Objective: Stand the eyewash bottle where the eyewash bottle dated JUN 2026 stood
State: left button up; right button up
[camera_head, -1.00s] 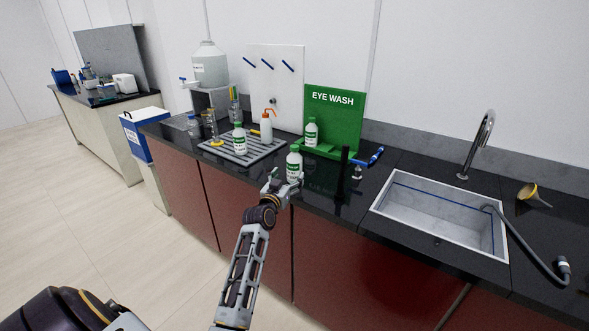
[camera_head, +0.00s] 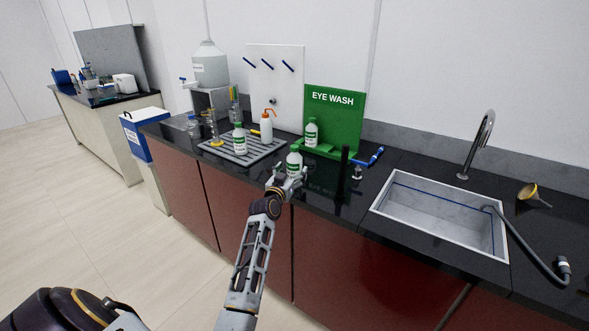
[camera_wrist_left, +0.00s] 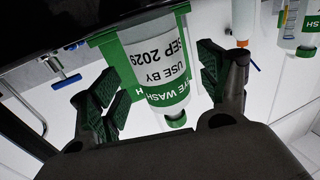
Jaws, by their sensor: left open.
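A white eyewash bottle (camera_head: 294,160) with a green cap and label stands on the black bench near its front edge. In the left wrist view this bottle (camera_wrist_left: 158,62) appears upside down, and its label reads USE BY SEP 2029. My left gripper (camera_head: 287,180) is open, with its fingers (camera_wrist_left: 152,92) on either side of the bottle; contact cannot be told. Another eyewash bottle (camera_head: 311,132) stands on the ledge of the green EYE WASH station (camera_head: 340,118). A third similar bottle (camera_head: 239,141) stands on the grey rack (camera_head: 262,151). Their dates are too small to read. My right gripper is out of view.
A black post (camera_head: 344,170) and blue-handled tap (camera_head: 369,160) stand right of the held-around bottle. A sink (camera_head: 440,228) lies farther right.

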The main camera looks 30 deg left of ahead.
aim_at(293, 156)
pick_arm(q)
jog(key=shift+w+a, duration=0.15)
jog(key=shift+w, duration=0.6)
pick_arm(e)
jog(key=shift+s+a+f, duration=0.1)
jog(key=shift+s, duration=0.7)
pick_arm(q)
jog(key=c, duration=1.2)
jog(key=shift+c, duration=1)
jog(key=shift+r, duration=0.5)
notch_tip(293, 156, up, 8)
jog(key=shift+r+p, duration=0.2)
jog(key=shift+p, duration=0.35)
jog(key=shift+r, duration=0.35)
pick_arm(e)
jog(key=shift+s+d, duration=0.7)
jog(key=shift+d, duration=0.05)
